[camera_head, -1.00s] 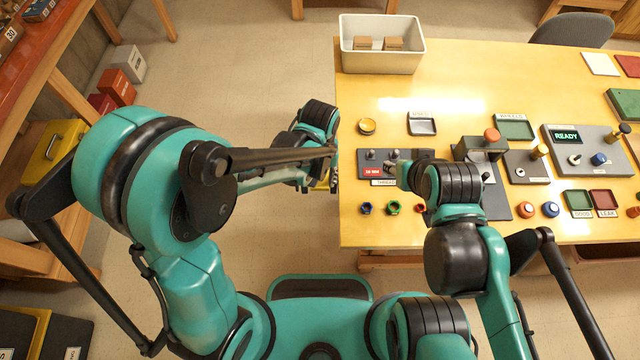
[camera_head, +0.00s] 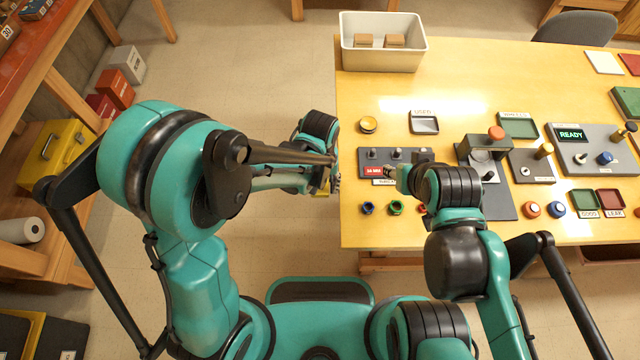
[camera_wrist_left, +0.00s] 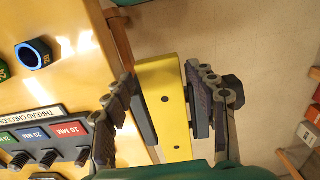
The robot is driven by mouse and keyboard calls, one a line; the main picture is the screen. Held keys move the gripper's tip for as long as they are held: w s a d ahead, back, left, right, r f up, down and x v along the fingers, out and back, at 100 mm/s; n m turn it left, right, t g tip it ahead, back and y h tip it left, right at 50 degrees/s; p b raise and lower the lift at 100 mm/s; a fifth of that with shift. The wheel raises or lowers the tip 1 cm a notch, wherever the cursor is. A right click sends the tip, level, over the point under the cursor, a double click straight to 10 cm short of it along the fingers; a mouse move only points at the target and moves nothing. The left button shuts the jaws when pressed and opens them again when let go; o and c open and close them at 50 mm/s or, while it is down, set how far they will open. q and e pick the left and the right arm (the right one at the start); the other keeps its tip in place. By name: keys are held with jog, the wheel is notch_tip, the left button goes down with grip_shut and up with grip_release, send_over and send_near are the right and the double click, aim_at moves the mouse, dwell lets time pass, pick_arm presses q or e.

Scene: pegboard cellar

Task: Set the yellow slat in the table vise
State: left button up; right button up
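I cannot clearly pick out the table vise in either view.
The wooden table (camera_head: 455,90) carries a thread checker (camera_head: 374,170), a dark press-like device with an orange knob (camera_head: 496,132), several trays and coloured rings. A grey bin (camera_head: 383,62) stands at the back left. The table's middle back is clear.

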pick_arm(q)
jog(key=shift+r+p, duration=0.45)
jog(key=shift+r, duration=0.05)
notch_tip(320, 180, up, 12)
jog(key=p, duration=0.4)
jog(key=s+a+r+t, duration=0.2)
jog(key=a+r+t, duration=0.1)
jog(key=a, duration=0.6)
jog(key=s+a+r+t, duration=0.3)
jog(key=a+r, duration=0.3)
jog(key=a, duration=0.2)
jog(key=shift+a+r+t, duration=0.25)
jog(key=shift+a+t, duration=0.15)
jog(key=shift+t, duration=0.3)
